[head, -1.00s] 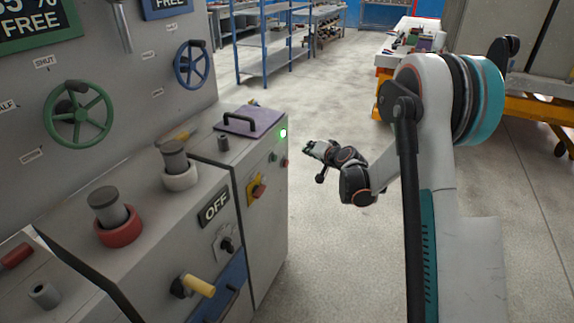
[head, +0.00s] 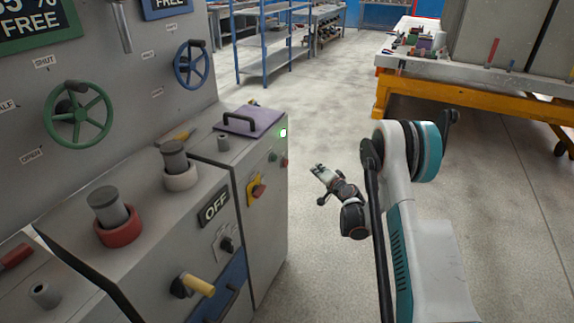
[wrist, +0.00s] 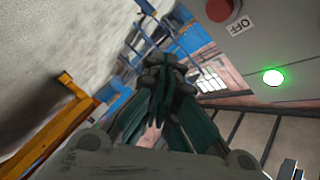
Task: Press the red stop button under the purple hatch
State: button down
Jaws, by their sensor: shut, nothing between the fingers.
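The purple hatch (head: 258,120) lies flat and closed on top of the grey console, with a dark handle (head: 238,118) on it. Whatever is beneath the hatch is hidden. My gripper (head: 317,168) is shut and empty, in the air to the right of the console and apart from it. In the wrist view the gripper's dark fingers (wrist: 172,75) are together. A red button (wrist: 222,9) beside an OFF label shows at the top of the wrist view. A small red button (head: 284,163) is also on the console's side face in the head view.
A green lit lamp (head: 283,133) is on the console near the hatch; a green lamp (wrist: 273,77) also shows in the wrist view. A yellow-framed table (head: 440,90) stands at back right. Floor beside the console is clear.

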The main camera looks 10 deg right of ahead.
jog(key=shift+a, duration=0.1)
jog(key=w+a, duration=0.5)
jog(key=a, duration=0.2)
dwell(0.4)
jog(key=shift+w+a, duration=0.1)
jog(key=shift+w, duration=0.05)
dwell(1.2)
jog(key=shift+w+a, duration=0.2)
jog(key=shift+w+a, duration=0.25)
jog(key=shift+a, duration=0.2)
dwell(0.9)
jog(key=shift+s+d, duration=0.1)
jog(key=shift+d, duration=0.05)
jog(key=shift+s+d, duration=0.45)
jog(key=shift+d, duration=0.1)
jog(key=shift+d, duration=0.1)
jog(key=shift+s+d, duration=0.75)
jog(key=shift+d, duration=0.25)
jog(key=shift+s+d, duration=0.7)
jog(key=shift+d, duration=0.25)
